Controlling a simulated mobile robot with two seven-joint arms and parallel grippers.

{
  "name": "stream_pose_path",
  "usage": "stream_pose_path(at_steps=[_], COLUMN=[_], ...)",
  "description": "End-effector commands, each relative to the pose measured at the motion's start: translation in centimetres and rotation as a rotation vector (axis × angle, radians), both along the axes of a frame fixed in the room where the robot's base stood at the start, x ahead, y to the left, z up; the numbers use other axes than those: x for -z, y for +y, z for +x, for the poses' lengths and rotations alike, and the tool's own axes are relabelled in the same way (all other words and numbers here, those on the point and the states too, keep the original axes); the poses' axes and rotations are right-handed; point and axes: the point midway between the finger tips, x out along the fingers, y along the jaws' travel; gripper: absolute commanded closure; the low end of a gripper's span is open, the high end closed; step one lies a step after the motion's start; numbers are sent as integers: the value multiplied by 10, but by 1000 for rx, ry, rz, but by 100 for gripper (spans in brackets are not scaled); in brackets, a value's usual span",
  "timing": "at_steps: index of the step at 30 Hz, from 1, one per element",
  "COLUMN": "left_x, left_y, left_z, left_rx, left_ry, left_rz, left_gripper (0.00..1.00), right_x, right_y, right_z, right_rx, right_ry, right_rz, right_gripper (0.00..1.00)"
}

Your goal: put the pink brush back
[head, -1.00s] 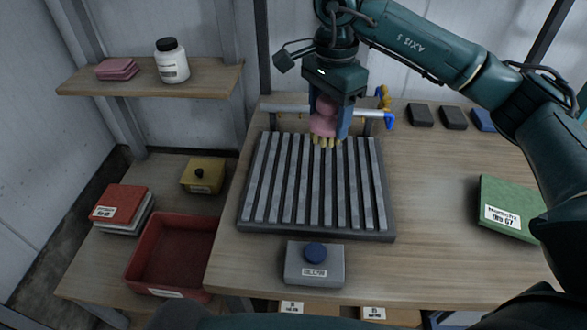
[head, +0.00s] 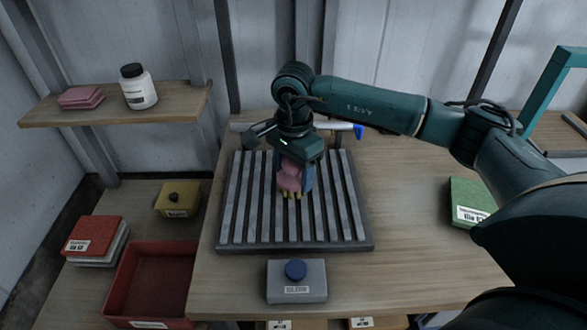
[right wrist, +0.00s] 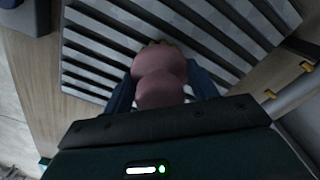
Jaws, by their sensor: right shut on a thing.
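The pink brush (head: 290,176) is held upright, its yellowish bristles pointing down over the slatted grey rack (head: 240,215). My right gripper (head: 296,182) is shut on the brush, with a blue finger on its right side. I cannot tell whether the bristles touch the slats. In the right wrist view the brush (right wrist: 160,80) sits between the two blue fingers, with the slats beyond it. A silver rail (head: 330,126) with a blue end runs behind the rack. My left gripper is not in view.
A grey box with a blue knob (head: 296,280) stands in front of the rack. A green box (head: 468,200) lies at the right. A red bin (head: 150,285), a yellow box (head: 178,198) and stacked pads (head: 95,240) are at the left. A white bottle (head: 138,88) stands on the shelf.

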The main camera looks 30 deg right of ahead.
Motion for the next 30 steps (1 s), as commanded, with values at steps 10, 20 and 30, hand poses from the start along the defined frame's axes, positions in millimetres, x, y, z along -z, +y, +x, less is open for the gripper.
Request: stream_pose_path(at_steps=[10, 20, 30], left_x=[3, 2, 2], left_y=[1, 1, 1], left_z=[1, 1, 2], left_rx=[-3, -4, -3], left_ry=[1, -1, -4], left_rz=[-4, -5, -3], left_gripper=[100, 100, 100], right_x=[2, 2, -31], right_y=[0, 0, 0], right_z=[0, 0, 1], right_rx=[0, 0, -1], right_ry=[0, 0, -6], right_rz=[0, 0, 1], right_gripper=[33, 20, 20])
